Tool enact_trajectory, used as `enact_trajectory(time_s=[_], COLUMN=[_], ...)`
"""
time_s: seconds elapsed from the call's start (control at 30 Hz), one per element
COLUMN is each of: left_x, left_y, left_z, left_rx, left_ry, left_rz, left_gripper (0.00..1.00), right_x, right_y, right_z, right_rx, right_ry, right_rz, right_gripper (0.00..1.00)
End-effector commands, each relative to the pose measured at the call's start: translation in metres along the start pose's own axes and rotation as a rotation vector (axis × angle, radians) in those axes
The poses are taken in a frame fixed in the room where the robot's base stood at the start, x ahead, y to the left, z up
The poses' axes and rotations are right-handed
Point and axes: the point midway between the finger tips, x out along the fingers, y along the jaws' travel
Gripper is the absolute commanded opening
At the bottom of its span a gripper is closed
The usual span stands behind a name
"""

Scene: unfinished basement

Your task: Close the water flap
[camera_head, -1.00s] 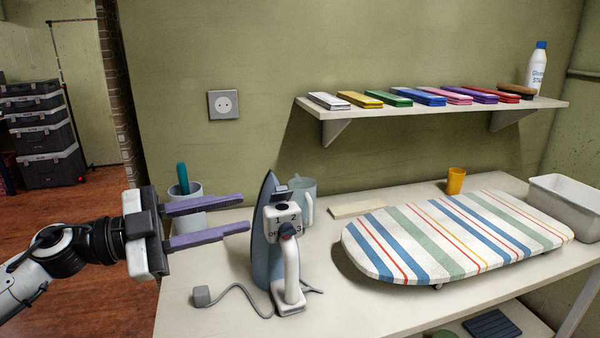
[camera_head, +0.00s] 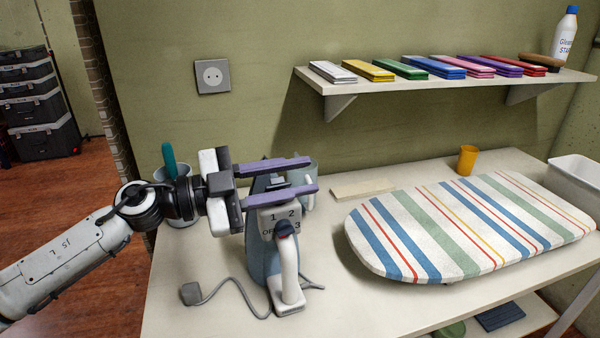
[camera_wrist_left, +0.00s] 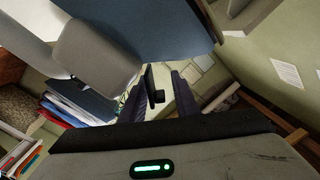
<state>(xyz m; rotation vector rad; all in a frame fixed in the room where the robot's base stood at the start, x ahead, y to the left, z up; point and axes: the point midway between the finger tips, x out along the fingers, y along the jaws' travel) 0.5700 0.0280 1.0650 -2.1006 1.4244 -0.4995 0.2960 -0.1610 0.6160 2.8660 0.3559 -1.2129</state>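The iron (camera_head: 287,262) stands upright on the table, its numbered dial and white handle facing me. Its small dark water flap (camera_head: 276,184) sticks out near the top of the white part. My left gripper (camera_head: 313,175) is open at the iron's top, one purple finger above the flap and one below. In the left wrist view the dark flap (camera_wrist_left: 152,86) shows between the two fingers (camera_wrist_left: 163,92), with the iron's blue body (camera_wrist_left: 150,25) above. I cannot tell whether a finger touches the flap. My right gripper is not in view.
The striped ironing board (camera_head: 465,225) lies to the right. A cup with a teal-handled tool (camera_head: 180,215) stands behind my left wrist, and a clear jug (camera_head: 308,180) behind the iron. The cord (camera_head: 235,287) and plug lie at front left. A wall shelf (camera_head: 450,83) hangs above.

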Motion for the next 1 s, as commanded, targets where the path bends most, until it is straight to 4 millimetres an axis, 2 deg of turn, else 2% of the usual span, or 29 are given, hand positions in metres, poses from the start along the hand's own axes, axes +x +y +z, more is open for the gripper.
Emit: enact_trajectory(time_s=[0.13, 0.4, 0.57, 1.0], left_x=[0.0086, 0.0094, 0.0092, 0.0089], left_y=[-0.0003, 0.0001, 0.0001, 0.0041], left_z=[-0.0003, 0.0000, 0.0000, -0.0016], left_rx=[0.000, 0.000, 0.000, 0.127], left_ry=[0.000, 0.000, 0.000, 0.000], left_rz=[0.000, 0.000, 0.000, -0.001], left_gripper=[0.28, 0.26, 0.00, 0.00], right_x=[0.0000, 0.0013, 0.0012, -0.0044], right_y=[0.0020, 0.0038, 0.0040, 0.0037], right_z=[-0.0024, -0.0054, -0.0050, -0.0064], right_rx=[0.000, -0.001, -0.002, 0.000], right_ry=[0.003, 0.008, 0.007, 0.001], right_rz=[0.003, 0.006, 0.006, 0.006], right_gripper=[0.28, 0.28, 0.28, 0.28])
